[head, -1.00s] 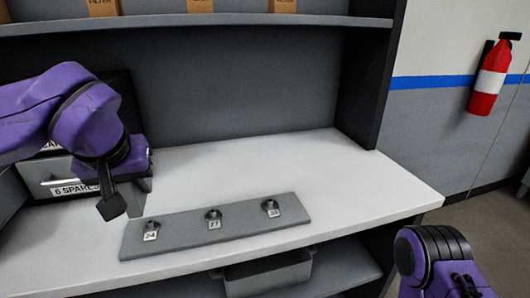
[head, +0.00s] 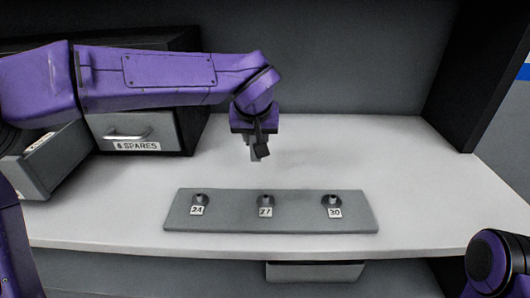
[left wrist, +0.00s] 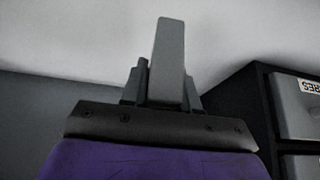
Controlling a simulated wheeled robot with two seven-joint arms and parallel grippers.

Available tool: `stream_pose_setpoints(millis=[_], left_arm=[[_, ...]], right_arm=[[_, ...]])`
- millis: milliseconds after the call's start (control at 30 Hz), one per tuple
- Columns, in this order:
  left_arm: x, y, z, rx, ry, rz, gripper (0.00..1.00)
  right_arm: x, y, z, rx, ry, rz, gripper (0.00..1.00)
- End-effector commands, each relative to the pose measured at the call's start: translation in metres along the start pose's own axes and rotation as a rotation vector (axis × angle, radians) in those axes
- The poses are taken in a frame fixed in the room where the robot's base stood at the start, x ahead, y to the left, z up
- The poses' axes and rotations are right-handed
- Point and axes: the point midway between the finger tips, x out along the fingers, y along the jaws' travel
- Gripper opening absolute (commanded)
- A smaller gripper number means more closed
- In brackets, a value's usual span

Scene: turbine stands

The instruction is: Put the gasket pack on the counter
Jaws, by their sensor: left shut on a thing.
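My left gripper (head: 257,153) hangs fingers down above the white counter (head: 420,180), behind the plate with numbered pegs. It is shut on a narrow grey piece, which I take to be the gasket pack (head: 253,154). My right gripper is out of view; only part of my right arm shows at the lower right.
A grey plate (head: 230,220) with pegs tagged 24, 27 and 30 lies near the counter's front edge. A dark cabinet with a drawer labelled "6 SPARES" (head: 135,130) stands at the left; a drawer beside it (head: 55,160) juts out. The counter's right side is clear.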

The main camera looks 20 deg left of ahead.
Motion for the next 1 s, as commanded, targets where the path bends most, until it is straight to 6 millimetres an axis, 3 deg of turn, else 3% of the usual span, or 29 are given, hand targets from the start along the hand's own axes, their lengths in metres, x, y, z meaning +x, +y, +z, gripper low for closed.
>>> stream_pose_setpoints(millis=[233,367,767,800,833,867,1000], left_arm=[[0.036,0.018,-0.001,0.004,0.0,0.0,0.0],[0.055,0.016,0.012,0.003,0.001,0.0,0.0],[0.06,0.015,0.014,0.002,0.001,0.002,0.0],[0.06,0.015,0.014,0.001,0.002,0.002,0.39],[0.06,0.015,0.014,0.001,0.002,0.002,0.49],[0.06,0.015,0.014,0.001,0.002,0.001,0.55],[0.06,0.015,0.015,0.001,0.002,0.001,0.55]], right_arm=[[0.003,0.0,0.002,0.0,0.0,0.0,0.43],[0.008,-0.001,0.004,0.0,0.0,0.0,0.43],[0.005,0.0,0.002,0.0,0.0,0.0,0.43],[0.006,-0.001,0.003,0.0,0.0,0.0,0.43],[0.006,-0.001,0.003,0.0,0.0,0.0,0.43],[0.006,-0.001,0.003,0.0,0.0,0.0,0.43],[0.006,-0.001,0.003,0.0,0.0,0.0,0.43]])
